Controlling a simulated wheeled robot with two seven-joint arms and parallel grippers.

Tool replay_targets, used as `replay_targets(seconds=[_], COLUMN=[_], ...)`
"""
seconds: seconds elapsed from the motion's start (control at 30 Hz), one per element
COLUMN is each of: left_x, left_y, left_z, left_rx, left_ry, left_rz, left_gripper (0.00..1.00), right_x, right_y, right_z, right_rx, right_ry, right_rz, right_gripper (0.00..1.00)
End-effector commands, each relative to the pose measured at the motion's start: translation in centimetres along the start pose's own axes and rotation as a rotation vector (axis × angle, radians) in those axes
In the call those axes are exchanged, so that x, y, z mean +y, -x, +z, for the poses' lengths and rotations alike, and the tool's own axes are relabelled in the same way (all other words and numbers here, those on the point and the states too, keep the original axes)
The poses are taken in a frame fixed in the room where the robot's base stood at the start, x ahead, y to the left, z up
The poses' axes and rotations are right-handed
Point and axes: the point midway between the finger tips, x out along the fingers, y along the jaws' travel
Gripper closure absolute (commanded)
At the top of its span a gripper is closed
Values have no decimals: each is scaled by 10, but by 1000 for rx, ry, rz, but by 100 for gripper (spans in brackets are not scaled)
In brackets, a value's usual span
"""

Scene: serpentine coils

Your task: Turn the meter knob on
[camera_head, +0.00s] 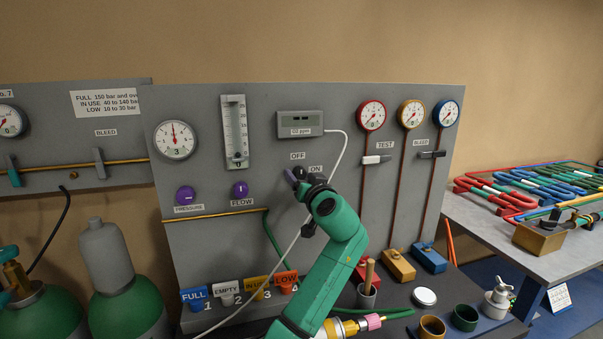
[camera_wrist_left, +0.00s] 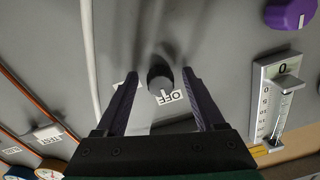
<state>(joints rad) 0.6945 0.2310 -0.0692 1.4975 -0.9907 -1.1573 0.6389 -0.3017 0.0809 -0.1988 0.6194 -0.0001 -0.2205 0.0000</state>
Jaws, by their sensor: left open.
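The meter knob is a small dark round knob (camera_wrist_left: 158,76) on the grey panel, beside the OFF label (camera_wrist_left: 174,96). In the head view it is mostly hidden by my left gripper (camera_head: 297,177), which is at the panel between the OFF label (camera_head: 298,156) and the ON label (camera_head: 316,169). In the left wrist view my left gripper (camera_wrist_left: 160,82) is open, with one dark finger on each side of the knob. I cannot tell whether either finger touches it. The grey meter box marked O2 ppm (camera_head: 300,124) is above. My right gripper is not in view.
A white cable (camera_head: 342,156) runs down from the meter box close to my left gripper. Purple PRESSURE (camera_head: 186,195) and FLOW (camera_head: 240,189) knobs are to the left. A white-handled TEST lever (camera_head: 374,160) is to the right. Cups and coloured tags are on the bench below.

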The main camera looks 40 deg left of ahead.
Motion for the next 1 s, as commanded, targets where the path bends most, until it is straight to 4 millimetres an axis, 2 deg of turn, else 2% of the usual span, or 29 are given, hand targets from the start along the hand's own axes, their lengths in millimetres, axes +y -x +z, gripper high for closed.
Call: replay_targets(seconds=[0.2,0.27,0.3,0.4,0.77,1.0], left_x=[0,0,0,0,0,0], left_y=[-1,0,0,0,0,0], left_z=[1,1,1,1,1,1], left_rx=[0,0,0,0,1,5], left_ry=[0,0,-1,-1,-39,-165], left_rz=[1,0,0,0,0,-1], left_gripper=[29,52,68,100,100,100], right_x=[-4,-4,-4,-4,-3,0], right_y=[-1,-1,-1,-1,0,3], right_z=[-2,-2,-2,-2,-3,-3], right_rx=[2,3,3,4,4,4], right_ry=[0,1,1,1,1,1], right_rz=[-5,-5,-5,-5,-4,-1], right_gripper=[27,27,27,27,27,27])
